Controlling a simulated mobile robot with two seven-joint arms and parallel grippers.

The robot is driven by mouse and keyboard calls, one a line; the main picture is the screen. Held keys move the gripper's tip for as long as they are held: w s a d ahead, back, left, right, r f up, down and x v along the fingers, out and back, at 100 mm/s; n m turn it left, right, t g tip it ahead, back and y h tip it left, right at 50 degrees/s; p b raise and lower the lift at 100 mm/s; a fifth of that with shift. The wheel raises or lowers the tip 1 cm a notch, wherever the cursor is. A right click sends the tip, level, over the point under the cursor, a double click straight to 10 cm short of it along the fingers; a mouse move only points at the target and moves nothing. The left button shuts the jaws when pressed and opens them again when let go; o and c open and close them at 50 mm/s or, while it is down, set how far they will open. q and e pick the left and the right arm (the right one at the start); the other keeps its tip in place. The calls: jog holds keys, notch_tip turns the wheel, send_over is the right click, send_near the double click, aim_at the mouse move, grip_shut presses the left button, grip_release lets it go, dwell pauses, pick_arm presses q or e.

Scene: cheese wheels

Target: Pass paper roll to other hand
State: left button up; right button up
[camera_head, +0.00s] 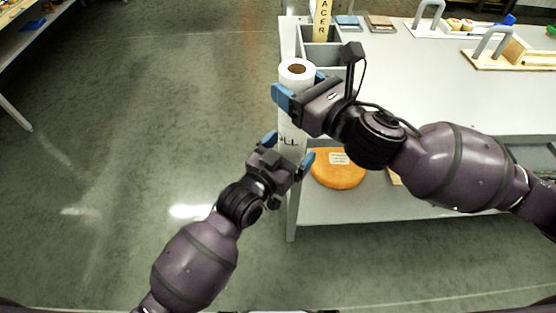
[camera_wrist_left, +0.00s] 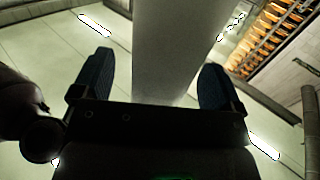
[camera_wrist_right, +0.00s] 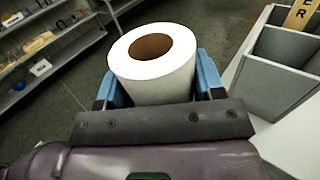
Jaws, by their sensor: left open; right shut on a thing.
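The white paper roll (camera_head: 289,134) is upright at the table's left end, with its brown core (camera_head: 297,69) facing up. My right gripper (camera_head: 300,88) is shut on its upper part; the right wrist view shows the roll (camera_wrist_right: 155,80) between the blue fingers (camera_wrist_right: 155,88). My left gripper (camera_head: 290,148) is lower down, open, with its blue fingers on either side of the roll's lower part. In the left wrist view the roll (camera_wrist_left: 175,50) passes between the two spread fingers (camera_wrist_left: 155,85), with gaps on both sides. The roll's lower end is hidden.
The white table (camera_head: 450,95) holds a grey divided bin (camera_head: 320,52) and cutting boards with handles (camera_head: 510,58). An orange cheese wheel (camera_head: 337,170) lies on the lower shelf (camera_head: 400,205). The floor left of the table is clear.

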pick_arm(q)
jog(key=shift+x, duration=0.8)
pick_arm(e)
jog(key=shift+r, duration=0.1)
pick_arm(q)
jog(key=c, duration=1.1)
jog(key=shift+r, duration=0.1)
jog(key=shift+c, duration=0.8)
pick_arm(e)
jog(key=o, duration=1.6)
